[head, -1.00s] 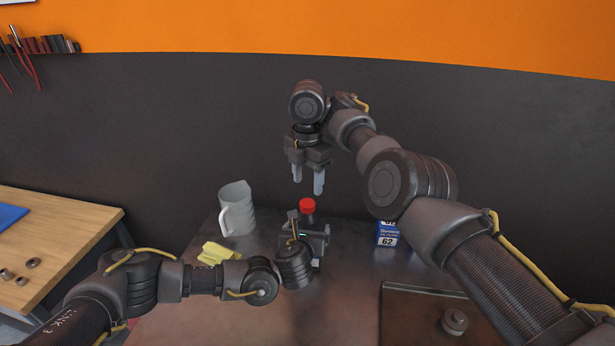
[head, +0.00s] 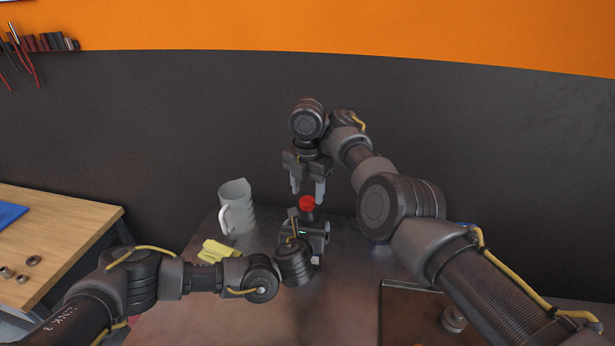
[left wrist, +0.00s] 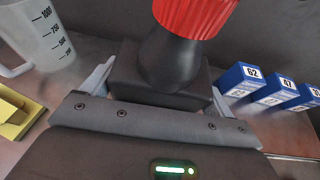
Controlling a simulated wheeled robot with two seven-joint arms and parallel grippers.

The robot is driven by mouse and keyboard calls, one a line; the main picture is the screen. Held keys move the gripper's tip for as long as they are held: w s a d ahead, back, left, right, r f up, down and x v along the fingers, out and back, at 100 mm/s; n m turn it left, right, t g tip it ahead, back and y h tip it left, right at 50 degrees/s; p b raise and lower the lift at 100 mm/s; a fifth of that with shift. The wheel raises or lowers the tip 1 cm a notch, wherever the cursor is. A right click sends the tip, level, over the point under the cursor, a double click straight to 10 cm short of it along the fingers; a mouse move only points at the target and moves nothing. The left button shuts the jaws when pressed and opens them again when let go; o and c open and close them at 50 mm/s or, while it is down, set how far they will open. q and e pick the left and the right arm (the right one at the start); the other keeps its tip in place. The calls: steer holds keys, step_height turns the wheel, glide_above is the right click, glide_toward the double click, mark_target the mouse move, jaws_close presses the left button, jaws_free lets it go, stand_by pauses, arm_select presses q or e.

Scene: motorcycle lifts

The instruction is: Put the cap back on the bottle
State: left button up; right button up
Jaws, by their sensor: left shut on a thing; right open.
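The bottle is dark, with a cone-shaped neck, and shows in the left wrist view (left wrist: 172,65). A red ribbed cap (head: 306,202) is at its top, also large in the left wrist view (left wrist: 193,14); I cannot tell whether it is screwed tight. My left gripper (head: 312,236) is shut on the bottle's body, with a finger on each side. The bottle is upright. My right gripper (head: 308,186) is open and points down just above the cap, its fingertips near the cap's top. The bottle's lower part is hidden behind my left gripper.
Blue numbered boxes (left wrist: 240,78) are to the right, mostly hidden by my right arm in the head view. A brown tray (head: 400,310) lies front right.

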mark_target(311, 219)
steer(key=shift+f, duration=1.4)
steer(key=c, duration=1)
steer(key=m, duration=0.6)
